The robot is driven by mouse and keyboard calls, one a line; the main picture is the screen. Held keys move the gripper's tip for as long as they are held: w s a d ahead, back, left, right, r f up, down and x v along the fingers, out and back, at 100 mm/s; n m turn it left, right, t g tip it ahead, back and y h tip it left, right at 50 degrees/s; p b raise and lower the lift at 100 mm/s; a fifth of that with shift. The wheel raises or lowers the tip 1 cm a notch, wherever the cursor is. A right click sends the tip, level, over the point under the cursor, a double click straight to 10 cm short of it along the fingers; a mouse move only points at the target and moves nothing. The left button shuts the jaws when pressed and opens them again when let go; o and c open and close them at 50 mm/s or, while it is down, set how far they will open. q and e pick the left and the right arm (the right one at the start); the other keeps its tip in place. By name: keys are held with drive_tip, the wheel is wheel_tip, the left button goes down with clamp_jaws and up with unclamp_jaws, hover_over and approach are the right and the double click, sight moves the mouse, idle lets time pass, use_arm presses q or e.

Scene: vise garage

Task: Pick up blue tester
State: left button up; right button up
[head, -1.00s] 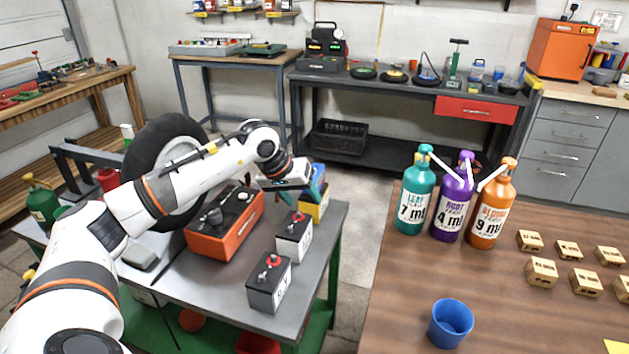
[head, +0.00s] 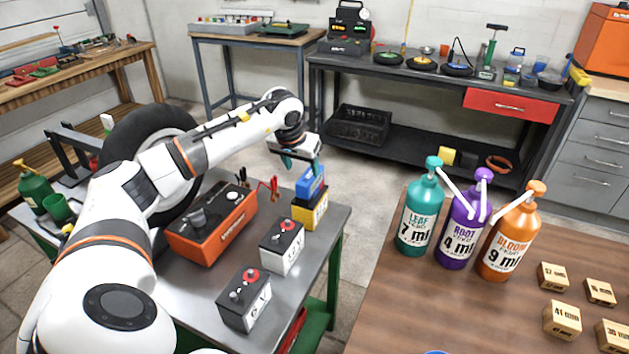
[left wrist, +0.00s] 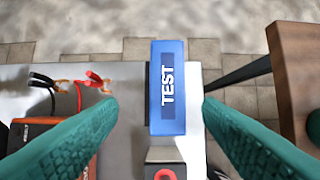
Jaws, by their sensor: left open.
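The blue tester (head: 310,183) sits on top of a yellow and black battery (head: 309,213) near the far right corner of the grey metal bench. In the left wrist view the blue tester (left wrist: 168,88) lies lengthwise with white TEST lettering, between the two green fingers and apart from both. My left gripper (head: 300,158) is open and empty, just above the tester in the head view. My right gripper is not in view.
A white battery (head: 282,247) and a grey 6 V battery (head: 245,300) stand nearer on the bench. An orange charger (head: 212,228) with cable clamps (head: 270,187) is to the left. Bottles (head: 418,215) stand on the wooden table (head: 380,300) at right.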

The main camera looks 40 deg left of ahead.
sight(309, 175)
use_arm(q)
drive_tip(key=x, duration=0.2)
drive_tip(key=shift+f, duration=0.25)
drive_tip(key=shift+w+a+f, duration=0.1)
drive_tip(key=shift+w+f, duration=0.1)
drive_tip(key=shift+f, duration=0.1)
drive_tip(key=w+f, duration=0.1)
drive_tip(key=f, duration=0.1)
drive_tip(key=w+f+p, duration=0.1)
drive_tip(key=w+f, duration=0.1)
drive_tip(key=shift+w+a+f, duration=0.1)
drive_tip(key=shift+f, duration=0.2)
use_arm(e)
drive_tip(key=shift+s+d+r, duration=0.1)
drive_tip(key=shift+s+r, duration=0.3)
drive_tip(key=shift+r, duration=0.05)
use_arm(q)
drive_tip(key=shift+c, duration=0.6)
